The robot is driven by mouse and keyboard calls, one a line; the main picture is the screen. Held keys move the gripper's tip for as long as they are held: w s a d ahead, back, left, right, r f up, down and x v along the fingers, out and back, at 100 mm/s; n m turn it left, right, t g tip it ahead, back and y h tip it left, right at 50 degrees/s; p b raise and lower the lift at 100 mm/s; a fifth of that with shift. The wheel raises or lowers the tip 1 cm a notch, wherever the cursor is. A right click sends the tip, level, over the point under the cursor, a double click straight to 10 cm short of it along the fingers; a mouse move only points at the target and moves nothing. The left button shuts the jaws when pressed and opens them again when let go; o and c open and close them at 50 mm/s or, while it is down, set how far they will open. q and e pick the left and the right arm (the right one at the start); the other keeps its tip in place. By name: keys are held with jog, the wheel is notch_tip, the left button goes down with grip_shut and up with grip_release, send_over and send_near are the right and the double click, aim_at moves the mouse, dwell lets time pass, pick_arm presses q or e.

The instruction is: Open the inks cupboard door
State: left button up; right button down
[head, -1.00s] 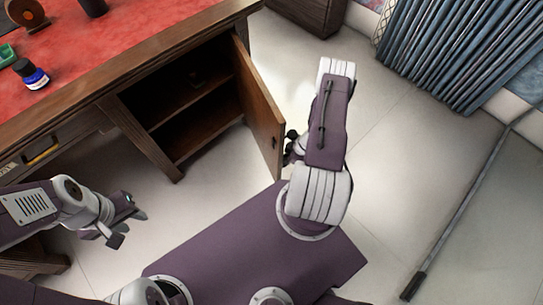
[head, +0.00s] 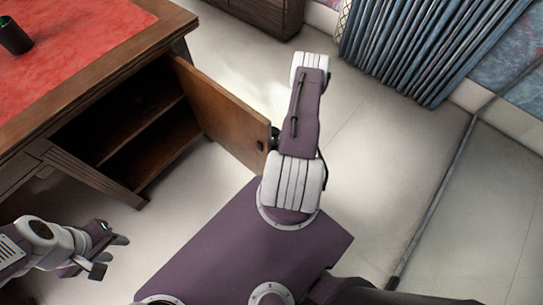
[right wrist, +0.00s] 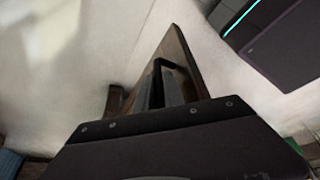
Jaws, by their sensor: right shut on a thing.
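The cupboard door (head: 222,112) is a brown wooden panel on the right of the desk's cupboard (head: 150,135). It stands swung wide open, and the shelf inside shows. My right gripper (head: 272,138) is at the door's free edge, mostly hidden by my arm in the head view. In the right wrist view its fingers (right wrist: 165,88) are shut on a dark handle, with the door (right wrist: 182,58) running away behind them. My left gripper (head: 110,254) is open and empty, low at the left, apart from the desk and door.
The desk's red leather top (head: 85,35) holds a dark cup (head: 14,36). Blue-grey curtains (head: 430,45) hang at the back right. A long pole-like strip (head: 435,205) lies along the floor at right. Pale floor (head: 365,150) is clear beyond the door.

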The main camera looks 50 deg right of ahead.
jog(key=shift+d, duration=0.25)
jog(key=c, duration=1.7)
grip_release()
jog(key=shift+c, duration=0.2)
jog(key=p+v, duration=0.2)
jog(key=v, duration=0.4)
jog(key=s+d+p, duration=0.1)
jog(key=s+d, duration=0.6)
jog(key=s, duration=0.1)
jog(key=shift+s+d+f, duration=0.35)
jog(key=shift+d+f, duration=0.05)
jog(key=shift+f, duration=0.05)
